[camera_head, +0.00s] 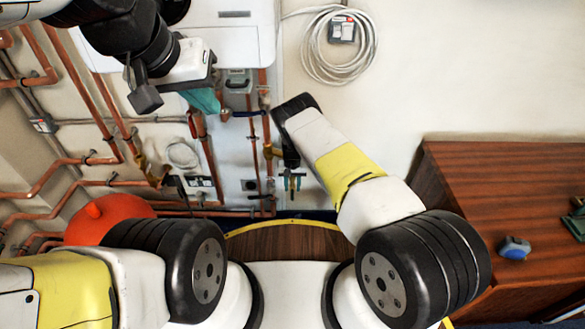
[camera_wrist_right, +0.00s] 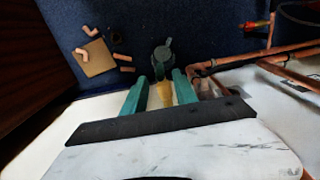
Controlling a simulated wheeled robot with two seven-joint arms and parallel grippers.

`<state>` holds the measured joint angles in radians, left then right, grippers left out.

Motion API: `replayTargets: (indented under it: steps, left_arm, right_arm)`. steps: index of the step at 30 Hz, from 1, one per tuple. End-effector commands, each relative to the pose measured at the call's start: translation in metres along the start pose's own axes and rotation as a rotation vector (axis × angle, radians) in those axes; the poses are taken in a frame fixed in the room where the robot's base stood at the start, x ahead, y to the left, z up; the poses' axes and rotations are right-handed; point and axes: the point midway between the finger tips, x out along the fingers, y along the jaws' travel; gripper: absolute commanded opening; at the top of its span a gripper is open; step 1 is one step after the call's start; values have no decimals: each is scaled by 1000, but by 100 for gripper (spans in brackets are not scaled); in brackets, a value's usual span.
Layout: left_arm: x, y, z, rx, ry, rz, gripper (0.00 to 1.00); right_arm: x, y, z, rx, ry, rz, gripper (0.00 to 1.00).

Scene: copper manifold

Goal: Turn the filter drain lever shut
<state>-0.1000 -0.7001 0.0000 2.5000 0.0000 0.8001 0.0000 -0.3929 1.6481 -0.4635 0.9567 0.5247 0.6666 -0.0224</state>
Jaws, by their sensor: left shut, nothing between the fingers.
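My right gripper (camera_wrist_right: 160,88) points down with its two teal fingers apart. A yellow brass-coloured piece (camera_wrist_right: 165,94) shows between them, with a gap at the left finger; the right finger is close to it. Just beyond the fingertips is a grey-green rounded part with a small knob (camera_wrist_right: 162,55), possibly the drain lever; I cannot tell its angle. My left gripper (camera_head: 218,108) is shut and empty at the upper left, below the white wall unit.
Copper pipes (camera_head: 107,112) run along the wall at left. A red vessel (camera_head: 100,217) stands lower left. A wooden cabinet (camera_head: 490,190) is at right.

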Motion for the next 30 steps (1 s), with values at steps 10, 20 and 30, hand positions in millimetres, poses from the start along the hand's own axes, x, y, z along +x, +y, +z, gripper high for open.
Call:
replayTargets:
  steps: [10, 20, 30]
  left_arm:
    - [0, 0, 0, 0, 0, 0, 0]
    - [0, 0, 0, 0, 0, 0, 0]
    - [0, 0, 0, 0, 0, 0, 0]
  right_arm:
    - [35, 0, 0, 0, 1, 0, 34]
    - [36, 0, 0, 0, 0, -1, 20]
    - [36, 0, 0, 1, 0, -3, 0]
